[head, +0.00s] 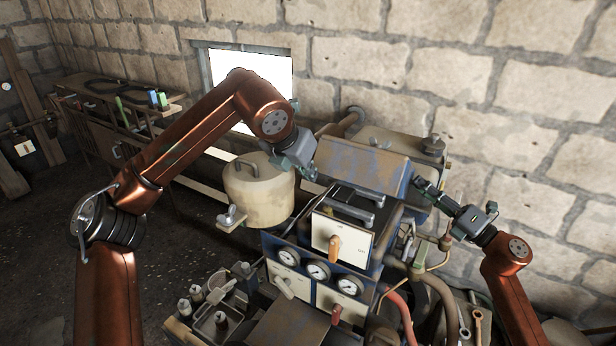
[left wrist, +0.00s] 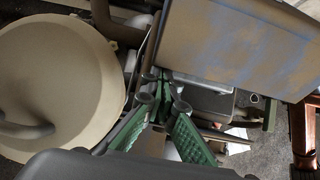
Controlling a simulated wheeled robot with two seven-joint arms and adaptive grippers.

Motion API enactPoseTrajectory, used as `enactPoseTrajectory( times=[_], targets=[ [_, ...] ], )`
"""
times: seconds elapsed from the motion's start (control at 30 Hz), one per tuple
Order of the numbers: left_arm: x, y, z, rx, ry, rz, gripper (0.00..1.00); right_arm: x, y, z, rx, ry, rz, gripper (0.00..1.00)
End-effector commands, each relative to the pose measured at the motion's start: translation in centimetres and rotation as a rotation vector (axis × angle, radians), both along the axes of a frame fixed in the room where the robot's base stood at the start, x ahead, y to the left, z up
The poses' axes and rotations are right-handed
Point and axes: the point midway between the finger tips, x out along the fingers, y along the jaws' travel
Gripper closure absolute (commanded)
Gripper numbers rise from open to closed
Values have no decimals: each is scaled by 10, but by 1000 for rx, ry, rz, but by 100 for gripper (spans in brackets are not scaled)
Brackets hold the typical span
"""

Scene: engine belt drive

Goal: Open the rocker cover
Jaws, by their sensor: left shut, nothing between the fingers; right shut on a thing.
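The rocker cover (head: 362,165) is a worn blue-grey metal box lid on top of the engine. It looks tilted up at the back, with grey parts showing in front of and below its lower edge. In the left wrist view the cover (left wrist: 235,40) fills the upper right. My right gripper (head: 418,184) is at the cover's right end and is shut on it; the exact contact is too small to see. My left gripper (head: 312,178) is shut and empty, just left of the cover's left end. Its green fingers (left wrist: 163,98) show below the cover's lower left corner.
A cream round tank (head: 259,190) with a handle stands close left of my left gripper. A panel with gauges (head: 318,270) and a white box with an orange lever (head: 335,245) are in front. Pipes (head: 440,290) rise at the right. A stone wall stands behind.

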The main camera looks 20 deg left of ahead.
Motion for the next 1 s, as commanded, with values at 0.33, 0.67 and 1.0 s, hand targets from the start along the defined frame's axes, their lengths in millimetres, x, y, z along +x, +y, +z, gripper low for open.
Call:
enactPoseTrajectory(
  times=[0.33, 0.67, 1.0],
  targets=[
    [5, 0, 7, -3, -10, 3, 100, -2, 2, -1, -6, -4, 6, 78],
    [4, 0, 6, -2, -8, 2, 100, -1, 1, -1, -4, -2, 4, 63],
    [4, 0, 6, -2, -7, 1, 100, -9, -16, -6, -4, -2, 1, 63]
  ],
)
